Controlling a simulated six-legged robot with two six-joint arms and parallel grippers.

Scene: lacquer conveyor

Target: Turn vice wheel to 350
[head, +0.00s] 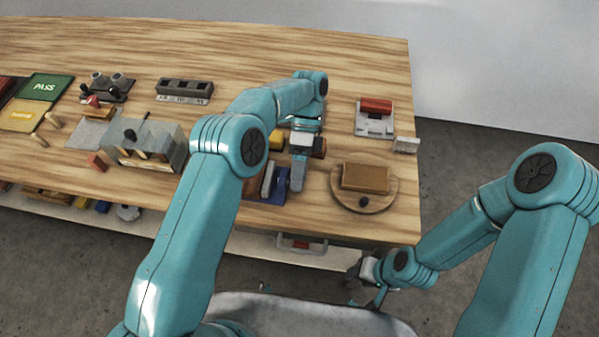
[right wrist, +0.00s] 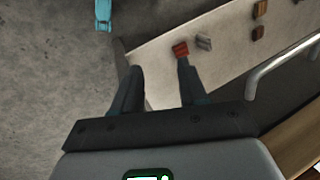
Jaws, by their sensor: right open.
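No wheel with readable marks or numbers shows clearly. A blue and grey fixture (head: 272,186), possibly the vice, stands near the table's front edge, partly hidden by my left arm. My left gripper (head: 299,180) points down just right of it; its fingertips are too small to read, and contact is unclear. A round wooden disc (head: 340,197) with a brown block (head: 366,177) and a dark knob (head: 363,202) lies to the right. My right gripper (right wrist: 160,66) is open and empty, off the table's front edge.
A grey box fixture (head: 148,148) and a green PASS pad (head: 45,87) are left. The right wrist view shows a pale shelf (right wrist: 165,50) and metal rail (right wrist: 275,68).

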